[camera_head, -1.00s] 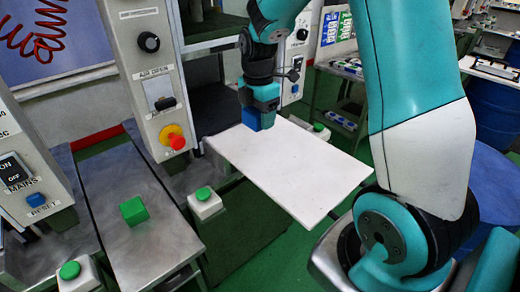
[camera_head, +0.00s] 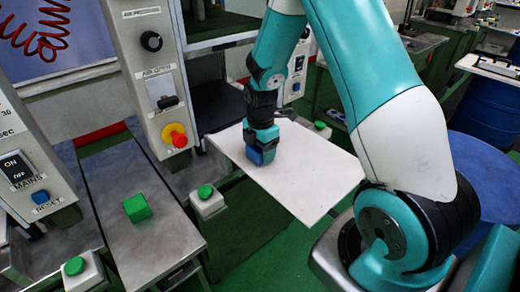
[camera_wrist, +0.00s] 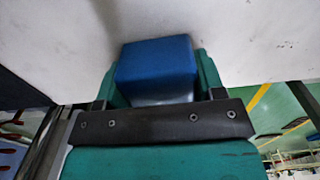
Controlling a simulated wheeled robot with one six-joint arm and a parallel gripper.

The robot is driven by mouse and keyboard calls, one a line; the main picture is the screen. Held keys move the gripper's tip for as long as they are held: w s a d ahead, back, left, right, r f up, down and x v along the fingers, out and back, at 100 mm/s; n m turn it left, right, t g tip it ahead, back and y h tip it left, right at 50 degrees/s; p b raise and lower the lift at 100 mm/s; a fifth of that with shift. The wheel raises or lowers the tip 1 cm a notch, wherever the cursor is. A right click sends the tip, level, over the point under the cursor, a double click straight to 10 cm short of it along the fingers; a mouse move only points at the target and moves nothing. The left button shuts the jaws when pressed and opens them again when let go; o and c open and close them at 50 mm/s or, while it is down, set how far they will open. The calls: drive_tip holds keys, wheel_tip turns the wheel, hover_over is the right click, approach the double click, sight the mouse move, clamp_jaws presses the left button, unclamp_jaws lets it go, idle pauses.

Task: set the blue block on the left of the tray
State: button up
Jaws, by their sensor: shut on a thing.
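The blue block (camera_head: 261,155) is at the end of my gripper (camera_head: 263,146), over the left part of the white tray (camera_head: 300,180). In the wrist view the blue block (camera_wrist: 157,68) sits between the two green fingers of my gripper (camera_wrist: 160,85), with the white tray surface (camera_wrist: 255,40) behind it. My gripper is shut on the block. I cannot tell whether the block's underside touches the tray.
A green block (camera_head: 137,208) lies on the metal table (camera_head: 125,170) at the left. A white box with a green button (camera_head: 207,200) stands by the tray's left side. A control panel with a red knob (camera_head: 179,138) rises behind. The tray's right part is bare.

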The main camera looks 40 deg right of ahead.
drive_tip(key=shift+f, duration=0.1)
drive_tip(key=o, duration=1.4)
wheel_tip(320, 180, up, 12)
drive_tip(key=shift+b, duration=0.65)
drive_tip(key=s+a+r+m+y, duration=0.1)
drive_tip(key=s+a+r+m, duration=0.15)
drive_tip(key=a, duration=0.35)
drive_tip(key=s+a+r+m+y, duration=0.1)
drive_tip(key=s+a+r+m, duration=0.1)
drive_tip(key=s+a+r, duration=0.3)
drive_tip(key=s+a+r+m+y, duration=0.1)
drive_tip(key=s+a+m+y, duration=0.1)
drive_tip(key=s+a+m, duration=0.5)
drive_tip(key=s+a, duration=0.4)
drive_tip(key=s, duration=0.3)
drive_tip(key=shift+s+a+r, duration=0.15)
drive_tip(key=shift+s+a, duration=0.2)
drive_tip(key=shift+s, duration=0.05)
